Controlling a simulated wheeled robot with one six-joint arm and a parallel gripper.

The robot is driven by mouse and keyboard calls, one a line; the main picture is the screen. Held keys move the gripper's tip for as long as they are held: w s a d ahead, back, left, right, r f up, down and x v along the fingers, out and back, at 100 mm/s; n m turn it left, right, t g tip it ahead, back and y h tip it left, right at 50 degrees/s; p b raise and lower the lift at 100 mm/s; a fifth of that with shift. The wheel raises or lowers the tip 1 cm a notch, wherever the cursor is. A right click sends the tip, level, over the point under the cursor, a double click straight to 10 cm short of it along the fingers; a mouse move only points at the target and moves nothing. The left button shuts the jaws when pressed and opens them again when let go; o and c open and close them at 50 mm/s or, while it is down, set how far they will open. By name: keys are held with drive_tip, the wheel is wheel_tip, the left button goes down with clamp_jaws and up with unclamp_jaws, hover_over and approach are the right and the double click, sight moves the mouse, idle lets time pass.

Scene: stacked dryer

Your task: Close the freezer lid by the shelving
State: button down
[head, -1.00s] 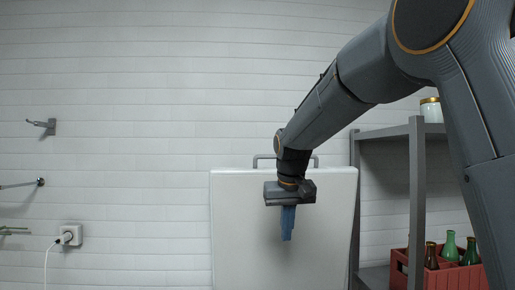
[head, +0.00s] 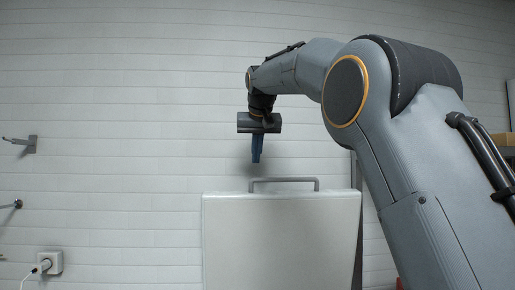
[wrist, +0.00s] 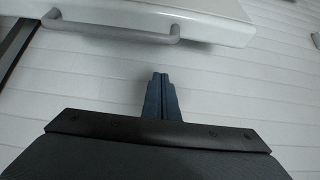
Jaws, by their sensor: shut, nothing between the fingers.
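The white freezer lid (head: 280,245) stands raised against the tiled wall in the head view, with a grey bar handle (head: 284,181) on its top edge. Its lower part is below the picture. My gripper (head: 256,161) is shut and empty, its blue fingers pointing down, above the lid's top edge and slightly left of the handle's middle. In the wrist view the shut fingers (wrist: 160,80) appear over white tiles, apart from the handle (wrist: 115,28) and the lid's edge (wrist: 210,20). The freezer body is not in view.
A socket with a plug (head: 46,264) and metal hooks (head: 22,144) are on the wall at left. My arm hides most of the shelving at right.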

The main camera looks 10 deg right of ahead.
sight(256, 191)
drive_tip(key=p+x, duration=0.1)
drive_tip(key=x, duration=0.4)
drive_tip(key=shift+s+f, duration=0.1)
drive_tip(key=shift+s, duration=0.05)
drive_tip(key=shift+s+f, duration=0.25)
drive_tip(key=shift+s, duration=0.7)
drive_tip(key=shift+s+f, duration=0.5)
drive_tip(key=shift+s, duration=0.25)
drive_tip(key=shift+s, duration=0.1)
